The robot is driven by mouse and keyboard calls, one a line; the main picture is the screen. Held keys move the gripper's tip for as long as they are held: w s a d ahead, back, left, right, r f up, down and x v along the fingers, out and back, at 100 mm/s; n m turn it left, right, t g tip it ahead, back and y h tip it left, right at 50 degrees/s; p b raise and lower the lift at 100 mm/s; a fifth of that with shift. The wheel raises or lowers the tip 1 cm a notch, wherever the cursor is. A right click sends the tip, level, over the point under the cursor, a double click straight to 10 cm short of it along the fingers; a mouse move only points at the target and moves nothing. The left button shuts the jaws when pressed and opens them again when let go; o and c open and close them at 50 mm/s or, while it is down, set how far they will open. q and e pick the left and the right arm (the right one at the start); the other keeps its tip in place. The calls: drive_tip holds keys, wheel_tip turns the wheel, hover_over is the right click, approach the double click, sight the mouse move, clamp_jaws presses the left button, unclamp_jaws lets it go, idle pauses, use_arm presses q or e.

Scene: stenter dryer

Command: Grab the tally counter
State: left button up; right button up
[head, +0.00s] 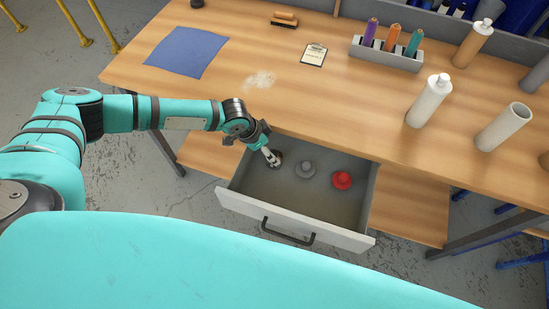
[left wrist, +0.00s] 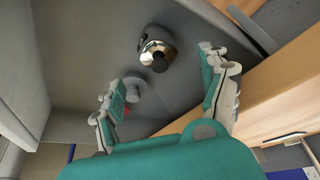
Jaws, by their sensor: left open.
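The open drawer (head: 335,205) under the tabletop holds three small items in a row. The tally counter (left wrist: 157,48) appears to be the round chrome and dark item in the left wrist view. My right gripper is not in view.
A grey knob-like piece (head: 305,169) and a red one (head: 342,180) stand to the right in the drawer. The drawer walls and tabletop edge (head: 300,138) are close to my gripper.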

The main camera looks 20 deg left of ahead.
sight(274, 153)
use_arm(q)
drive_tip(key=x, duration=0.5)
drive_tip(key=shift+w+d+f, duration=0.1)
drive_tip(key=shift+f, duration=0.2)
drive_tip(key=shift+c, duration=0.2)
drive_tip(key=c, duration=1.1)
drive_tip(key=shift+c, duration=0.5)
drive_tip(key=shift+r, duration=0.15)
